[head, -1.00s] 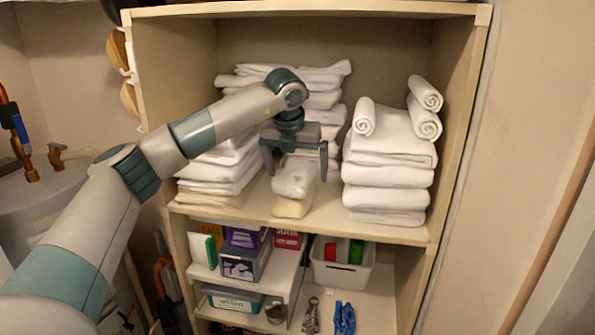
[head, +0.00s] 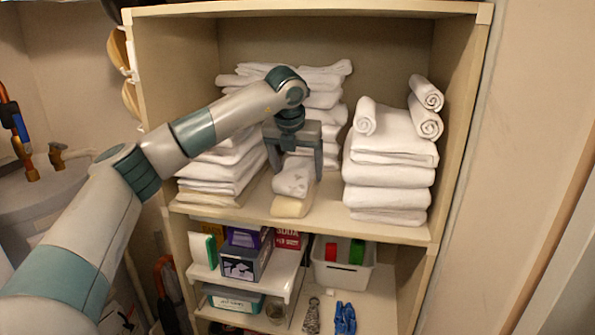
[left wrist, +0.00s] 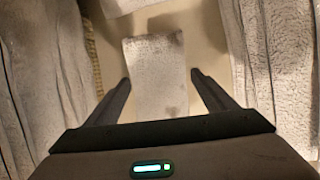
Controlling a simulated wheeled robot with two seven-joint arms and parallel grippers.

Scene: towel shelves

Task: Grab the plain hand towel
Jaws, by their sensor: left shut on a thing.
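A small white folded towel (head: 292,184) lies on a cream folded towel (head: 290,208) at the front middle of the upper shelf, between the tall stacks. The gripper's body hides the back of the pile. In the left wrist view the white towel (left wrist: 156,75) lies between the two fingers (left wrist: 161,78), its top face greyish with dark smudges. My right gripper is not in view.
A white towel stack (head: 388,185) with rolled towels (head: 426,108) on top stands close on the right. Another stack (head: 222,165) stands on the left, partly behind my arm. The lower shelf holds boxes (head: 245,262) and a white bin (head: 343,275).

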